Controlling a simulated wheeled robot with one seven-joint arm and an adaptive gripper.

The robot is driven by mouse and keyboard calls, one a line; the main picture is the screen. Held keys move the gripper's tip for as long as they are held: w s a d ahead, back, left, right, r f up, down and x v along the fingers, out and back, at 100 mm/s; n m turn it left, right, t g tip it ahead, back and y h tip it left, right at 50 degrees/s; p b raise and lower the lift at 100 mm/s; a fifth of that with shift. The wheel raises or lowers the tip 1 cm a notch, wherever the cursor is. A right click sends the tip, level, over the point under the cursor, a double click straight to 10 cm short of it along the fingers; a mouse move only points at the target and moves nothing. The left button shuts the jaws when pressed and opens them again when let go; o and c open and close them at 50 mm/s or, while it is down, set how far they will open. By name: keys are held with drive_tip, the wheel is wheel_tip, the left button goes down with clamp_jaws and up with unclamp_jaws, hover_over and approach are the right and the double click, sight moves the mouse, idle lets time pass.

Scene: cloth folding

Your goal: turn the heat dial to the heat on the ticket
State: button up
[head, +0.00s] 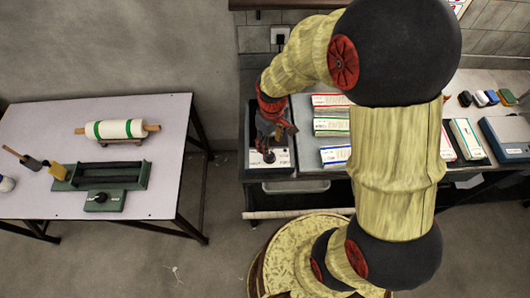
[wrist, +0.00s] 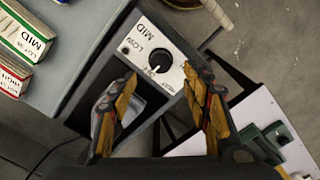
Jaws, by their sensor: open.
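The heat dial (wrist: 158,63) is a black round knob on a white plate with the printed words LOW and MID. A pale mark shows at its lower left edge; I cannot tell surely which setting it points to. The plate also shows in the head view (head: 281,159). My gripper (wrist: 160,74) is open, its orange-padded fingers on either side of the dial in the picture; contact is not visible. In the head view my gripper (head: 272,132) is over the dial unit. A green-edged card reading MID (wrist: 27,35) and a red-edged one reading HIGH (wrist: 12,77) lie left; which is the ticket is unclear.
Several colour-edged blocks (head: 333,126) lie on the bench right of the dial unit. A separate table (head: 60,118) at left holds a roller (head: 120,129) and a green tray-like device (head: 110,175). Floor between is open. My arm hides part of the bench.

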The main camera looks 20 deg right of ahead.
sight(270, 153)
wheel_tip(270, 153, down, 8)
drive_tip(key=shift+w+a+r+b, duration=0.1)
drive_tip(key=shift+r+b, duration=0.15)
drive_tip(key=shift+b, duration=0.2)
drive_tip(key=shift+c, duration=0.2)
drive_tip(key=c, duration=1.1)
drive_tip(key=shift+m, duration=0.3)
drive_tip(key=m+p, duration=0.1)
drive_tip(key=m, duration=1.2)
drive_tip(key=shift+p, duration=0.35)
drive_tip(key=o, duration=1.1)
